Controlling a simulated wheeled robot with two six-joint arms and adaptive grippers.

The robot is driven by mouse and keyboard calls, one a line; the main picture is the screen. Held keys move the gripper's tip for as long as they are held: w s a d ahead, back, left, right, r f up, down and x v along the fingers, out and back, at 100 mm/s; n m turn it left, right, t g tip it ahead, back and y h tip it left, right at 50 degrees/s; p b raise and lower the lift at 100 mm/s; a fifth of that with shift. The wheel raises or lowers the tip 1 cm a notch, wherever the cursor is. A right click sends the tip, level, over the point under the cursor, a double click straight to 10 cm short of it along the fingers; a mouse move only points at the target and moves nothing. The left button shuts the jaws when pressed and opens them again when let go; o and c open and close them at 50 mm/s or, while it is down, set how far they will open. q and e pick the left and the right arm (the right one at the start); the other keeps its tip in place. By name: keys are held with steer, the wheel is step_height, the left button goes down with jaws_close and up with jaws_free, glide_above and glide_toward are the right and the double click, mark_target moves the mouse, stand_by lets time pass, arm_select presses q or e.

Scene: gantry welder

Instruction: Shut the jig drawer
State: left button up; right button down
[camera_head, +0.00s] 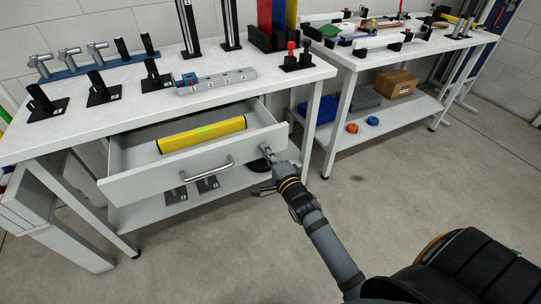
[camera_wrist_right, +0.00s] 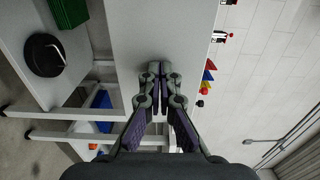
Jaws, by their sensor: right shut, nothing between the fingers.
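The jig drawer (camera_head: 190,168) is white and stands pulled out from under the left workbench, with a metal bar handle (camera_head: 207,173) on its front. A yellow level-like bar (camera_head: 202,134) lies inside it. My right gripper (camera_head: 266,152) is at the right end of the drawer front, right of the handle. In the right wrist view its closed fingertips (camera_wrist_right: 154,68) point at the pale drawer front (camera_wrist_right: 150,30), with nothing between them. I cannot tell for sure whether they touch it. My left gripper is out of view.
The white workbench top (camera_head: 90,118) above the drawer holds clamps, black stands and a grey block (camera_head: 217,81). A lower shelf (camera_head: 150,212) sits below the drawer. A second bench (camera_head: 362,60) stands right, with a cardboard box (camera_head: 396,83) beneath. The floor in front is clear.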

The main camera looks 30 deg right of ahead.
mark_target(249, 127)
steer(key=w+p, duration=0.1)
steer(key=w, duration=0.6)
steer(key=shift+r, duration=0.15)
steer(key=w, duration=0.2)
steer(key=w+b, duration=0.1)
steer(key=w, duration=0.3)
steer(key=shift+w+f, duration=0.25)
steer(key=w+b, duration=0.3)
steer(key=w, duration=0.4)
steer(key=shift+w, duration=0.4)
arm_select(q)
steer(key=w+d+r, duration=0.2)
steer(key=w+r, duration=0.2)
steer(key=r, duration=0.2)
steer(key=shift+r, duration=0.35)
arm_select(e)
steer(key=shift+r, duration=0.35)
steer(key=shift+r, duration=0.1)
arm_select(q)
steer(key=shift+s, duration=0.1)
